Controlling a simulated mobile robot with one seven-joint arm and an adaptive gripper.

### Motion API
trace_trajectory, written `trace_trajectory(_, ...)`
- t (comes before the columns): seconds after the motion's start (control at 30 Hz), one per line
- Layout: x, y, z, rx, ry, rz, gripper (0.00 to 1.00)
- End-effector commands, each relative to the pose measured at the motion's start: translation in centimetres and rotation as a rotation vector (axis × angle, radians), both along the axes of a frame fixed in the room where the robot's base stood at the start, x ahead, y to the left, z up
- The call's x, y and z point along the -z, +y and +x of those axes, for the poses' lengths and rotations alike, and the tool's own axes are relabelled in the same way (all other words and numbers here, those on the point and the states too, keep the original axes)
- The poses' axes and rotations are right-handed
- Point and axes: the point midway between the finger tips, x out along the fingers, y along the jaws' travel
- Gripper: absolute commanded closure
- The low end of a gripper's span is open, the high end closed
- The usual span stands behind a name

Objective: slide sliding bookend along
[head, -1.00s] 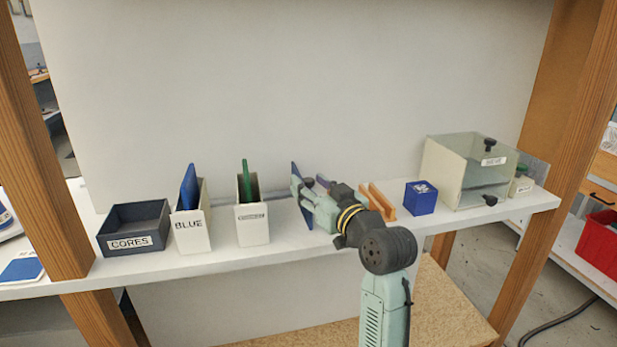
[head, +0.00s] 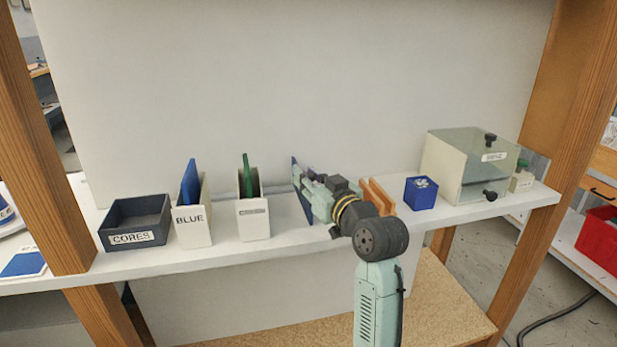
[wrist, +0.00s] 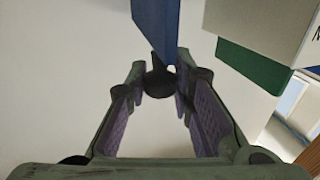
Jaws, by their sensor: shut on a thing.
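The sliding bookend (head: 298,184) is a thin blue upright plate on the white shelf, right of the white bin with the green piece. Its blue plate also shows at the top of the wrist view (wrist: 156,22), with a black knob (wrist: 158,80) at its end. My gripper (head: 316,186) reaches in from the right, beside the plate. In the wrist view its fingers (wrist: 166,84) are shut on the black knob. In the head view the knob is hidden behind my gripper.
Left of the bookend stand a white bin with a green piece (head: 253,220), the BLUE bin (head: 193,228) and the dark CORES tray (head: 137,239). Orange rails (head: 377,193), a blue box (head: 421,195) and a clear-topped case (head: 468,165) are on the right. Shelf is bare between bookend and green-piece bin.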

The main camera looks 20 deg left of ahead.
Motion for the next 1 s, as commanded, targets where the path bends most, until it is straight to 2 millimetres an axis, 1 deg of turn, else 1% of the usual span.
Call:
trace_trajectory(0.03, 0.0, 0.0, 0.0, 0.000, 0.000, 0.000, 0.94)
trace_trajectory(0.13, 0.0, 0.0, 0.0, 0.000, 0.000, 0.000, 1.00)
trace_trajectory(0.63, 0.0, 0.2, -0.1, -0.001, 0.000, 0.000, 1.00)
trace_trajectory(0.9, 0.0, 3.7, -2.4, -0.005, 0.001, -0.001, 1.00)
trace_trajectory(1.0, 0.0, 4.1, -2.7, -0.002, 0.000, -0.001, 1.00)
